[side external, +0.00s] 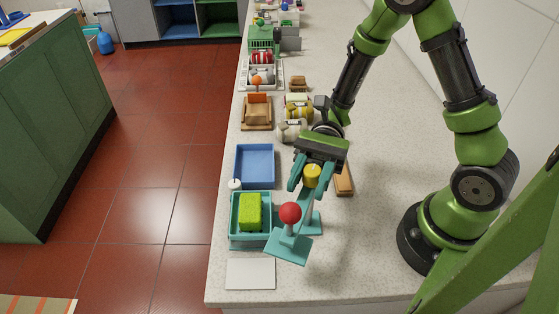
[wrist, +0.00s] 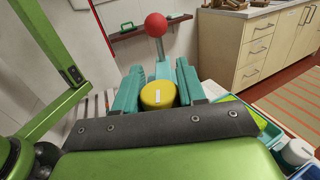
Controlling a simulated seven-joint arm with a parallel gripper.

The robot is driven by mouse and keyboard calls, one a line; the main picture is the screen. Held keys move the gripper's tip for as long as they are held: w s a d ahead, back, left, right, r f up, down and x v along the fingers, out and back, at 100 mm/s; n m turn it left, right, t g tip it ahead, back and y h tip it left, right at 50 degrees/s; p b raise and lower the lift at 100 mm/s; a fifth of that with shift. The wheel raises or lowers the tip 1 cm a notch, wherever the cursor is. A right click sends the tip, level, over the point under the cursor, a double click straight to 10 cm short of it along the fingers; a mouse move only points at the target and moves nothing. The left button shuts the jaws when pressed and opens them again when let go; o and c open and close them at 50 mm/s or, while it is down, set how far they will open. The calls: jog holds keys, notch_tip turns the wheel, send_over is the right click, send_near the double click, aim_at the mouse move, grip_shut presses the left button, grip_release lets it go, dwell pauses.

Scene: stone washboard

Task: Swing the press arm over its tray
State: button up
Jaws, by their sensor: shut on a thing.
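The teal press arm ends in a flat plate (side external: 288,249) with a red ball knob (side external: 290,212) on a stem. The plate is at the lower right corner of the teal tray (side external: 233,236), mostly outside it; whether they touch is unclear. A yellow-green sponge (side external: 250,211) lies in the tray. My gripper (side external: 311,180) is right of the tray, with its teal fingers shut on a yellow cylindrical knob (side external: 312,173). In the wrist view the yellow knob (wrist: 158,95) sits between the fingers, with the red ball (wrist: 156,24) beyond it. The pivot is partly hidden.
A blue tray (side external: 254,165) and a small white-topped jar (side external: 235,184) stand behind the teal tray. A pale flat board (side external: 250,274) lies in front of it. A wooden block (side external: 343,181) is right of my gripper. The counter's right side is clear.

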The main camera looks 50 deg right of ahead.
grip_shut()
jog(key=shift+w+m+t+y, duration=0.15)
jog(key=shift+m+t+y, duration=0.1)
jog(key=shift+m+t, duration=0.75)
jog(key=shift+w+m+t+y, duration=0.2)
jog(key=shift+m+t, duration=0.35)
jog(key=shift+t, duration=0.85)
jog(key=shift+w+m+t+y, duration=0.1)
jog(key=shift+m+t+y, duration=0.15)
jog(key=shift+m+t, duration=0.75)
jog(key=shift+n, duration=0.25)
jog(key=o, duration=1)
grip_release()
jog(key=d, duration=1.6)
jog(key=shift+s+d, duration=0.1)
jog(key=shift+d, duration=0.3)
